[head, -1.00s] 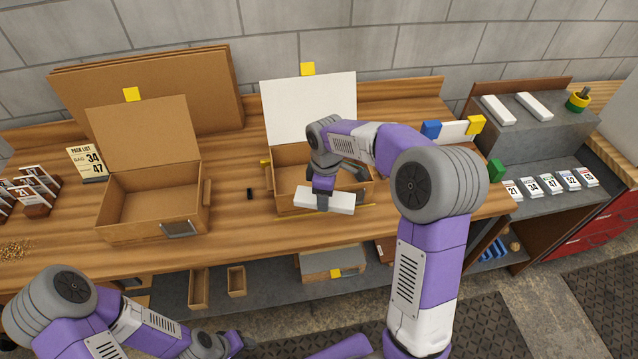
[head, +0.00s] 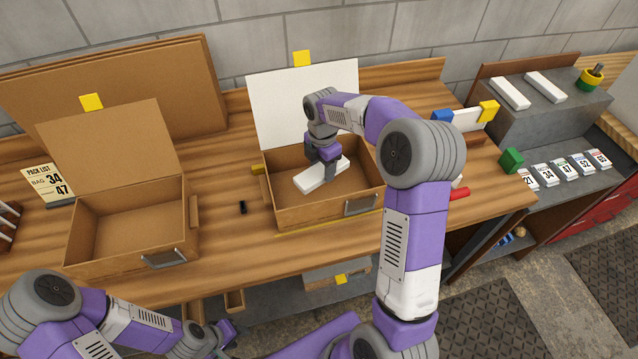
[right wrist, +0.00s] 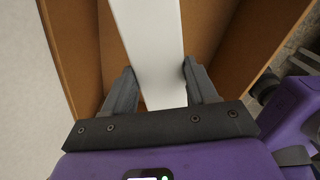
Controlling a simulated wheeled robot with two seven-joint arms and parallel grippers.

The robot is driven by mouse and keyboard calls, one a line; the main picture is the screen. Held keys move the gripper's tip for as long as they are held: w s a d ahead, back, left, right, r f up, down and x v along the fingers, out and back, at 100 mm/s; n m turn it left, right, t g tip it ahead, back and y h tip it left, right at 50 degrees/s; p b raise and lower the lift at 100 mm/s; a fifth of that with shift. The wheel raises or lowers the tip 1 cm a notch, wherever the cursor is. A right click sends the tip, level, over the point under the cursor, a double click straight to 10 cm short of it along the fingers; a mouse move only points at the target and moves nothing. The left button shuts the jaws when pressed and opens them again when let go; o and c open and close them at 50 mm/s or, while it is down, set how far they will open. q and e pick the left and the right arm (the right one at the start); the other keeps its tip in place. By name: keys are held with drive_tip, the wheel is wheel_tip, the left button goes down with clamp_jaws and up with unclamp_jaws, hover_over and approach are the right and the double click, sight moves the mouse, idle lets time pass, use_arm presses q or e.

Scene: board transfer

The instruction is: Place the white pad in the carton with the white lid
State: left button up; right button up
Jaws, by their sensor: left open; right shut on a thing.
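The white pad (head: 318,177) is inside the carton with the white lid (head: 300,217), tilted across the view. My right gripper (head: 328,162) is shut on the pad from above; in the right wrist view the pad (right wrist: 150,45) lies between the two fingers (right wrist: 155,90). Whether the pad touches the carton floor I cannot tell. The white lid (head: 285,105) stands open behind the carton, with a yellow tab on top. My left gripper (head: 225,335) is open and empty, low at the front, away from the cartons.
An open carton with a brown lid (head: 75,235) stands at the left. A small black item (head: 242,207) lies between the cartons. Two more white pads (head: 510,93) lie on the grey shelf at right. A green block (head: 511,160) and number cards are near it.

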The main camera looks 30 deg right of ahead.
sight(322, 190)
drive_tip(key=shift+w+f, duration=0.1)
drive_tip(key=shift+f, duration=0.8)
drive_tip(key=shift+f+b, duration=0.55)
drive_tip(key=shift+f, duration=2.15)
drive_tip(key=shift+f, duration=0.15)
drive_tip(key=o, duration=1)
wheel_tip(322, 190, up, 12)
drive_tip(key=shift+r+p, duration=0.2)
drive_tip(key=shift+p, duration=0.9)
drive_tip(key=shift+f, duration=0.1)
